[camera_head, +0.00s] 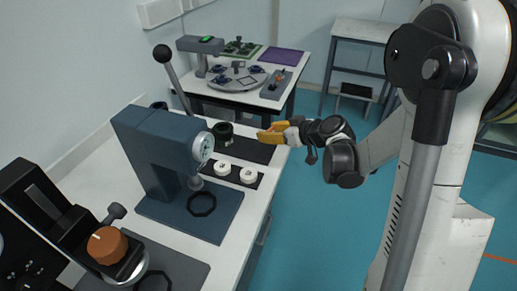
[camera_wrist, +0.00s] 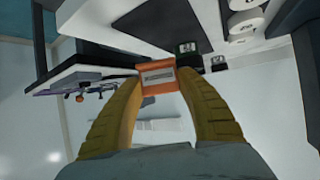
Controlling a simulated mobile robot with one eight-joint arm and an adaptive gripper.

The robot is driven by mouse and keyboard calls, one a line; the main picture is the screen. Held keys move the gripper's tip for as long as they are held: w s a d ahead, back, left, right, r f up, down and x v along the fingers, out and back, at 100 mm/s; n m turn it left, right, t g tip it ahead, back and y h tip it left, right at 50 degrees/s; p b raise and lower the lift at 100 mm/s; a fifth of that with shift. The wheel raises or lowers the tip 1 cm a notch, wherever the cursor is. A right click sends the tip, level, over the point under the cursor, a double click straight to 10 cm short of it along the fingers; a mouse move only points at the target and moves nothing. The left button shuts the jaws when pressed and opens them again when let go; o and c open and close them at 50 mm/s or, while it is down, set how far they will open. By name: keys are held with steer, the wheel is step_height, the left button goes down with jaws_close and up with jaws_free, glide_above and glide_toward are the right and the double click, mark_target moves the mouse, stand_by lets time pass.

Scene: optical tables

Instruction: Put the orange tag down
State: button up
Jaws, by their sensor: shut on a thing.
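The orange tag (camera_wrist: 157,77) shows in the wrist view as a small orange frame with a pale label strip in its middle. It sits between the two yellow fingertips of my gripper (camera_wrist: 159,84), which are shut on it. In the head view, my gripper (camera_head: 272,133) is at the right edge of the near white bench (camera_head: 236,226), beside the dark mat (camera_head: 250,149). The tag cannot be told apart from the yellow fingers there. Whether it touches any surface cannot be told.
A blue press with a dial gauge (camera_head: 160,150) stands left of my gripper. Two white rings (camera_head: 222,168) lie on a black strip, and a dark green cylinder (camera_head: 223,132) stands behind them. A far table (camera_head: 210,93) holds a round plate (camera_head: 237,79). Open floor (camera_head: 325,220) lies right.

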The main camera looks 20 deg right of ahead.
mark_target(258, 150)
steer(key=w+a+f+b, duration=0.1)
steer(key=w+a+f, duration=0.1)
steer(key=a, duration=0.1)
steer(key=shift+w+f, duration=0.3)
steer(key=shift+f, duration=0.05)
step_height(258, 150, down, 4)
steer(key=b, duration=0.2)
steer(key=shift+b, duration=0.3)
steer(key=shift+r, duration=0.2)
steer(key=o, duration=0.8)
steer(key=shift+f, duration=0.2)
steer(key=shift+o, duration=0.2)
